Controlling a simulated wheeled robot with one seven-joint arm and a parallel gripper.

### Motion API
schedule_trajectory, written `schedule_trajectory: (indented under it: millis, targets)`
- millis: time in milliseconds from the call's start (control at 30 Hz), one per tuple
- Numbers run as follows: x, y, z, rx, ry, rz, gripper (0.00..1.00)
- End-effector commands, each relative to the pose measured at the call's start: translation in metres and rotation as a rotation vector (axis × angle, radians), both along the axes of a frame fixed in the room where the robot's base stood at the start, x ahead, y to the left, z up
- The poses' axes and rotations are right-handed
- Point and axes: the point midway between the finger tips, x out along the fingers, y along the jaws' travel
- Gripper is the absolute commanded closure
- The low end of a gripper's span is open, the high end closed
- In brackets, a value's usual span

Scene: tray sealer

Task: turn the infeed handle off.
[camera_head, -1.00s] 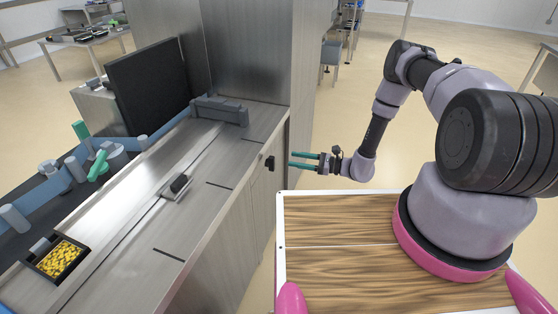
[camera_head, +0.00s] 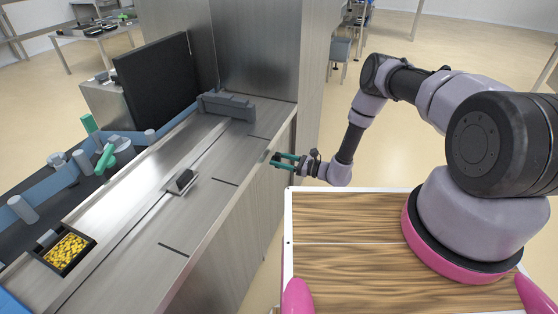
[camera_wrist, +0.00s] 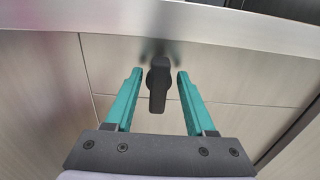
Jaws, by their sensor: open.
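The dark handle (camera_wrist: 158,84) is on the steel front panel below the counter edge in the wrist view. Its grip hangs down from a round hub and stands between my two green fingers. My gripper (camera_wrist: 156,85) is open around the handle, with a gap on both sides, and neither finger visibly touches it. In the head view my gripper (camera_head: 284,160) is at the cabinet front just under the counter's right edge. There the handle is mostly hidden by the fingers.
The steel counter (camera_head: 215,170) runs along the left, with a small black block (camera_head: 184,178) on it. A tray of yellow pieces (camera_head: 66,252) sits near the front left. A dark screen (camera_head: 157,80) stands behind. My wood-topped base is right of the cabinet.

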Motion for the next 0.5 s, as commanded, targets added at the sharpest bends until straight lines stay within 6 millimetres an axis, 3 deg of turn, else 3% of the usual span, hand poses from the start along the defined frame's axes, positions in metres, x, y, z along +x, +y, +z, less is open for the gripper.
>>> schedule_trajectory:
  millis: [267,300,433,500]
  targets:
    - [0.0008,0.0025,0.0,0.0,0.0,0.0,0.45]
    - [0.0008,0.0025,0.0,0.0,0.0,0.0,0.49]
    - [0.0008,0.0024,0.0,0.0,0.0,0.0,0.99]
    - [0.0007,0.0023,0.0,0.0,0.0,0.0,1.0]
